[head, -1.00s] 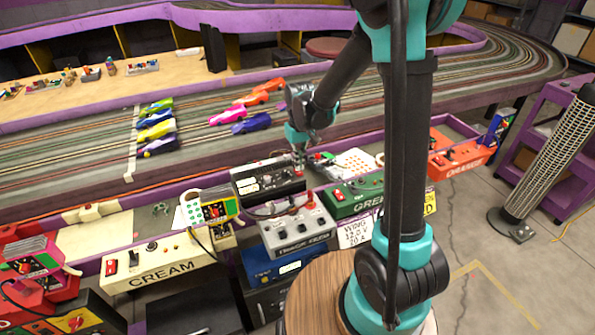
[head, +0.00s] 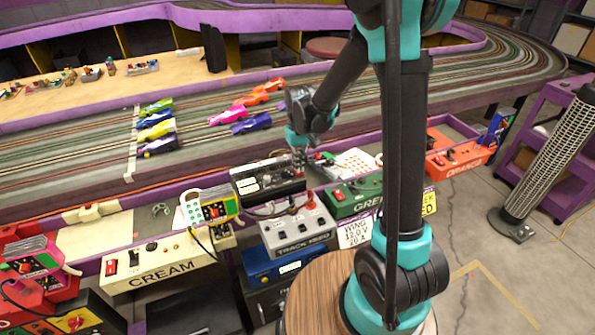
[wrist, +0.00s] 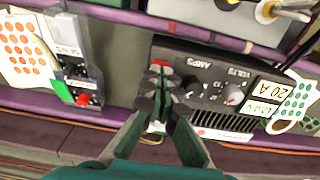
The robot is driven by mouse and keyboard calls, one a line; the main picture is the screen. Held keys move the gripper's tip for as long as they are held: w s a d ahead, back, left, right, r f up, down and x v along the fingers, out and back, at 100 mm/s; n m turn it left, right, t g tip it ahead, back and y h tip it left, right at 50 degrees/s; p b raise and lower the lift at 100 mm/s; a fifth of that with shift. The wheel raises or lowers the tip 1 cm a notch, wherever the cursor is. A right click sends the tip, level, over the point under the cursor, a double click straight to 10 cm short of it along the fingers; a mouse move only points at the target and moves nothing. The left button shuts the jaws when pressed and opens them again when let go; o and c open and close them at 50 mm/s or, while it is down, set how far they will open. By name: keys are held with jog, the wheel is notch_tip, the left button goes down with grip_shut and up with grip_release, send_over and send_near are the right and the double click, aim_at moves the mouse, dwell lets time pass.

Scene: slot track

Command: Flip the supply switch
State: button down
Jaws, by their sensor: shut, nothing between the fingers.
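The black power supply (head: 268,181) stands on the ledge beside the track. In the wrist view its front panel (wrist: 210,68) shows AMPS and VOLTS lettering, knobs, a white "20 A" label and a red rocker switch (wrist: 161,64) at one end. My gripper (wrist: 157,72) is shut and empty, with its fingertips right over the switch end of the panel. The fingertips partly cover the switch, so I cannot tell its position or whether they touch it. In the head view my gripper (head: 299,160) is at the right end of the supply.
A grey unit with a red button (wrist: 75,85) lies left of my gripper in the wrist view. Toy cars (head: 158,130) stand on the track behind.

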jog(key=shift+f, duration=0.5)
dwell(0.3)
jog(key=shift+r, duration=3.55)
jog(key=s+d+f+m+t, duration=0.1)
jog(key=s+d+m+t, duration=0.1)
jog(key=s+d, duration=0.7)
jog(key=s+d+f+m+t, duration=0.2)
jog(key=s+d, duration=0.6)
jog(key=s, duration=0.1)
jog(key=shift+s+d+f+m, duration=0.3)
jog(key=shift+s+d, duration=0.05)
jog(key=shift+d, duration=0.05)
jog(key=shift+a, duration=0.1)
